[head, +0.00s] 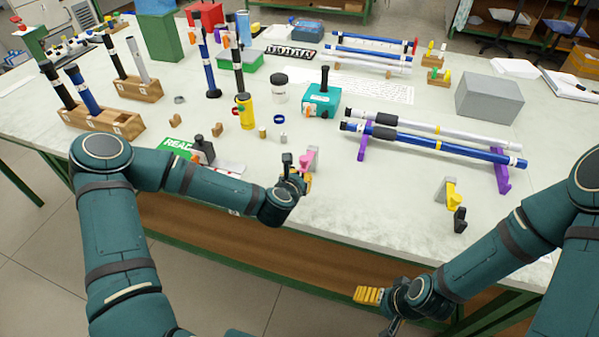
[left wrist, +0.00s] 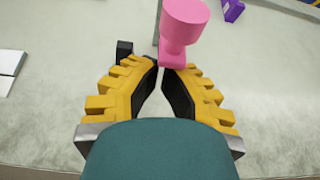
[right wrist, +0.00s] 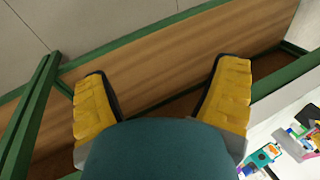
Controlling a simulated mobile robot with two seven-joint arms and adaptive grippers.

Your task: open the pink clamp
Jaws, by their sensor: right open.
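The pink clamp (head: 305,161) stands near the table's front edge on a grey upright. In the left wrist view its pink body (left wrist: 184,25) is just beyond my fingertips. A black part (left wrist: 124,48), perhaps its lever, shows beside the left finger, partly hidden. My left gripper (left wrist: 160,68) is at the clamp with its tips close together. I cannot tell whether they hold any part of it. My right gripper (right wrist: 160,75) is open and empty, off the table's front edge; in the head view it is low at centre right (head: 378,308).
A yellow clamp (head: 453,192) stands to the right. Blue and white rods lie on purple supports (head: 502,178) behind. The table between the two clamps is clear.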

